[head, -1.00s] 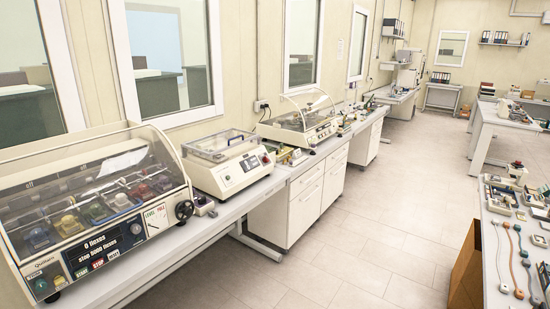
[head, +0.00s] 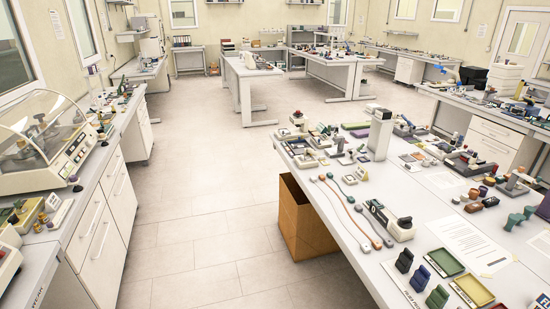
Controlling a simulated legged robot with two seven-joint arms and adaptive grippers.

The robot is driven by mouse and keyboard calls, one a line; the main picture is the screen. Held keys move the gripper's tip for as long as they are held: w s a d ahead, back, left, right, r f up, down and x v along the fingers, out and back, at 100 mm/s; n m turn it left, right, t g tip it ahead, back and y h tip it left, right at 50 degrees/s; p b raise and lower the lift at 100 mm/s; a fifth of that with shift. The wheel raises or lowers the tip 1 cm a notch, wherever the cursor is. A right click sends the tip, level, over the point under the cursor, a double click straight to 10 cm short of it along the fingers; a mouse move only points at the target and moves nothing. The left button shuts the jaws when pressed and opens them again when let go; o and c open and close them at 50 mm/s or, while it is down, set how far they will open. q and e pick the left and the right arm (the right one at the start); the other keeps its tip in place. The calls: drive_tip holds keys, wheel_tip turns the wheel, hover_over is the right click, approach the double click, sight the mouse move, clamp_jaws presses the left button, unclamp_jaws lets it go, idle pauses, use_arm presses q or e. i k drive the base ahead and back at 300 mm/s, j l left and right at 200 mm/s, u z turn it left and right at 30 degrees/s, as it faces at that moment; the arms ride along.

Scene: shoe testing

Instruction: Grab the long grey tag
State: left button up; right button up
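Several long thin strips lie side by side on the near right table (head: 410,235), close to its left edge. One is a long grey strip (head: 345,214), and beside it is an orange-brown one (head: 357,209). They run from the table's far left part toward the viewer, with small blobs at their ends. I cannot tell for sure whether the grey strip is the tag. Neither of my grippers is in view.
A brown open box (head: 291,222) stands on the floor against the near table's left side. A left bench (head: 88,190) carries testing machines. The tiled floor (head: 200,170) between them is clear.

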sight(301, 159)
drive_tip(key=i+j+z, duration=0.65)
drive_tip(key=z, duration=0.25)
drive_tip(key=i+j+z, duration=0.15)
drive_tip(key=z, duration=0.2)
